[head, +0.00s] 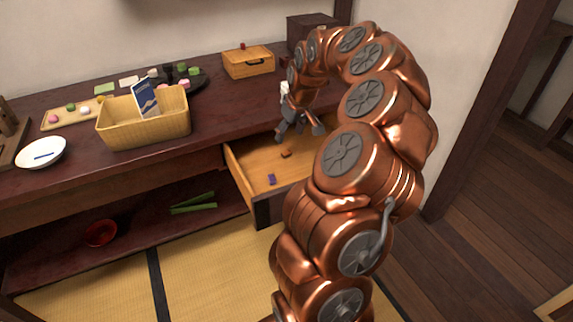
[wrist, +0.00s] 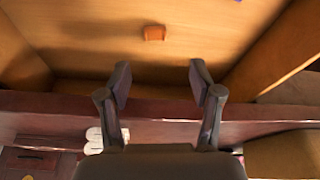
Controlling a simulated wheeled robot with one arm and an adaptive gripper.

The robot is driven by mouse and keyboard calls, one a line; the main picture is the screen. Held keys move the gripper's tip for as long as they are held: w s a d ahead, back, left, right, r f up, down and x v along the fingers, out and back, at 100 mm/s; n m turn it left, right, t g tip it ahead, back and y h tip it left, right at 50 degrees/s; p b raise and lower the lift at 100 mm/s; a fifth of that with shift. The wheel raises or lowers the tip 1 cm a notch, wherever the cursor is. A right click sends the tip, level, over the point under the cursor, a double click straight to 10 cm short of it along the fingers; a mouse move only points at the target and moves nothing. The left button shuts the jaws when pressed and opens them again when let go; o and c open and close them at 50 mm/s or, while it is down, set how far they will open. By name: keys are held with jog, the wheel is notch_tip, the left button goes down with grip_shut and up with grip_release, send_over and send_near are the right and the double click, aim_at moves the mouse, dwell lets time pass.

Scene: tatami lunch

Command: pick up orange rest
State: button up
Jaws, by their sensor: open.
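The orange rest (head: 286,155) is a small orange-brown block lying on the floor of the open wooden drawer (head: 240,175). In the wrist view the orange rest (wrist: 154,33) lies beyond my fingertips, near the middle. My gripper (head: 292,130) is above the back part of the drawer, apart from the rest. In the wrist view my gripper (wrist: 160,82) has its two fingers spread with nothing between them. A purple block (head: 271,179) lies in the drawer nearer its front.
The drawer walls (wrist: 275,45) stand around the rest. On the tabletop are a yellow basket (head: 143,122) holding a blue leaflet (head: 146,97), a wicker box (head: 248,64) and a white plate (head: 41,153). A red bowl (head: 101,233) and green strips (head: 193,203) lie on the lower shelf.

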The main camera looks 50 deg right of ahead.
aim_at(286, 153)
jog(key=shift+d+f, duration=0.65)
jog(key=shift+f, duration=0.2)
jog(key=shift+a+b+x, duration=0.15)
jog(key=shift+b+x, duration=0.25)
jog(key=shift+x, duration=1.3)
jog(key=shift+a+b+x, duration=0.15)
jog(key=shift+b+x, duration=0.2)
jog(key=shift+x, duration=1.4)
jog(key=c, duration=1)
